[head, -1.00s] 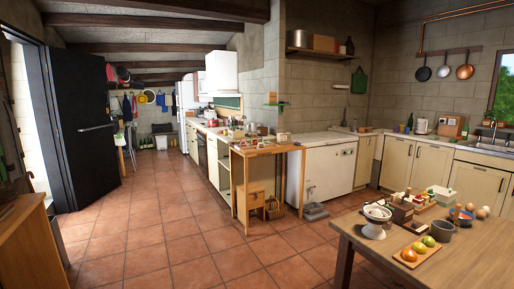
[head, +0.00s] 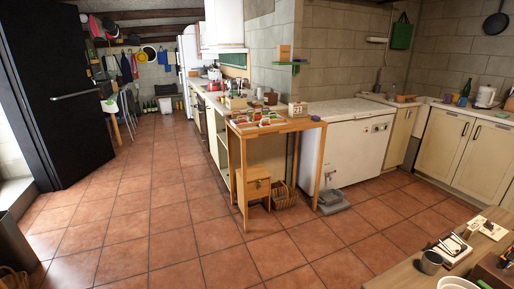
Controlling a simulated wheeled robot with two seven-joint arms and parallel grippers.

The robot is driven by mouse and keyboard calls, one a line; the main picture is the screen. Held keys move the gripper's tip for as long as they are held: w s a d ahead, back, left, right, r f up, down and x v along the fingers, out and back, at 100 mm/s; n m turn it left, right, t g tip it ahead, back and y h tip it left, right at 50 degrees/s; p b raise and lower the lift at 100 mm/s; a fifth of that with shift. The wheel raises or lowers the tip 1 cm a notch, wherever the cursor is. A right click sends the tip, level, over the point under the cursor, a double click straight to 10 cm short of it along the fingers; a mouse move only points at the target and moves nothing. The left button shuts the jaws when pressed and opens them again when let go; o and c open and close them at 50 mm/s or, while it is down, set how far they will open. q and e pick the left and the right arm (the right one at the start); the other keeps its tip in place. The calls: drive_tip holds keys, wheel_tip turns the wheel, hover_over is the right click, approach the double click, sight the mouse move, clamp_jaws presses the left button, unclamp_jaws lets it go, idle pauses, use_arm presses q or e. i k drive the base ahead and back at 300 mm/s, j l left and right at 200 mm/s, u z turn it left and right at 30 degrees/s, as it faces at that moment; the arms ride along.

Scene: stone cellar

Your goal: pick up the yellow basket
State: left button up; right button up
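A woven tan-brown basket (head: 283,196) stands on the tiled floor under the small wooden table (head: 270,128), right of a wooden box (head: 254,187). Part of a second woven brown basket (head: 14,282) shows at the bottom left corner, cut off by the picture edge. Neither basket is plainly yellow, so I cannot tell which one is the yellow basket. Both of my grippers are out of view.
The tiled floor (head: 170,220) is clear in the middle. A grey object (head: 331,201) lies on the floor by the white chest (head: 352,156). A table (head: 415,277) with a cup and trays fills the lower right corner. A dark door (head: 62,95) stands at left.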

sight(256, 118)
drive_tip(key=i+u, duration=0.5)
drive_tip(key=i, duration=0.9)
drive_tip(key=i+l+z, duration=0.15)
drive_tip(key=i+z, duration=0.7)
drive_tip(key=i+j+z, duration=0.15)
drive_tip(key=i+z, duration=0.25)
drive_tip(key=i+l+u, duration=0.4)
drive_tip(key=i, duration=0.25)
drive_tip(key=i+l+u, duration=0.45)
drive_tip(key=i+l, duration=0.15)
